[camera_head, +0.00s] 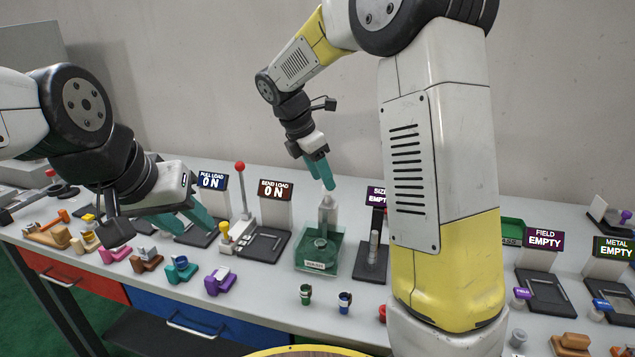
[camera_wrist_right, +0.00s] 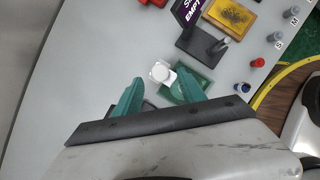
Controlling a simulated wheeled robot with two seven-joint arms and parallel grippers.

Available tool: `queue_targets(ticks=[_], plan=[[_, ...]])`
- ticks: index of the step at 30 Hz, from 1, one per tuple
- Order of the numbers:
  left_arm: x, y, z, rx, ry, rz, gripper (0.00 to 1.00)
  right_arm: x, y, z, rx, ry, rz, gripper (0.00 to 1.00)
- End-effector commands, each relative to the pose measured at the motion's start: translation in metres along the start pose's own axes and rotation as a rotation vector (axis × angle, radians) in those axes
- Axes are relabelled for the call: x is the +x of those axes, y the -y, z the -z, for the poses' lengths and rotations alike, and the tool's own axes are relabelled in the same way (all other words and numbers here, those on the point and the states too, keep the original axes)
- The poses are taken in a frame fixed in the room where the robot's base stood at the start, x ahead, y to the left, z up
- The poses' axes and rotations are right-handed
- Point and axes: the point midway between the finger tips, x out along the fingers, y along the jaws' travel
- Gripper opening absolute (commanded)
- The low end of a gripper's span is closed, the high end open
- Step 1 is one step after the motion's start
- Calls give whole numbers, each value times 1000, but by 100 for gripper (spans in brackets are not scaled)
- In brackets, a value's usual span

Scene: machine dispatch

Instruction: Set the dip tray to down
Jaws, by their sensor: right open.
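A green see-through tray (camera_head: 320,262) with a small label stands on the bench, and a grey-white post (camera_head: 327,213) rises at its back. I take this to be the dip tray; its label is too small to read. My right gripper (camera_head: 327,176) is above the post, pointing down. In the right wrist view the open teal fingers (camera_wrist_right: 160,92) lie either side of the post's pale top (camera_wrist_right: 162,73), with the green tray (camera_wrist_right: 187,83) beyond. Contact cannot be told. My left gripper (camera_head: 193,226) is open over the left part of the bench, apart from the tray.
A red-knobbed lever (camera_head: 240,170) stands left of the tray, near the BEND LOAD sign (camera_head: 274,190). A dark stand (camera_head: 371,262) is close on the right. Small coloured parts, including a purple one (camera_head: 219,282), line the front. My right arm hides part of the bench.

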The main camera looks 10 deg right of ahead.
Motion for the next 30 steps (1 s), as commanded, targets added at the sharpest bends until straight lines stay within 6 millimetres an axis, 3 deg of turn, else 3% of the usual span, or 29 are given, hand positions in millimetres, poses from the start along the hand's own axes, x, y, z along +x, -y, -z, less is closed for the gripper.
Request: queue_targets(ticks=[3,8,21,26,30], plan=[[0,0,0,0,0,0,36,-22,-1,0,0,-1,-4,48],[0,0,0,0,0,0,36,-38,0,0,-1,0,-1,48],[0,0,0,0,0,0,36,-43,4,-2,23,-9,-4,48],[0,0,0,0,0,0,36,-52,37,-12,236,-91,-40,48],[0,0,0,0,0,0,36,-63,87,-19,582,-223,-81,48]])
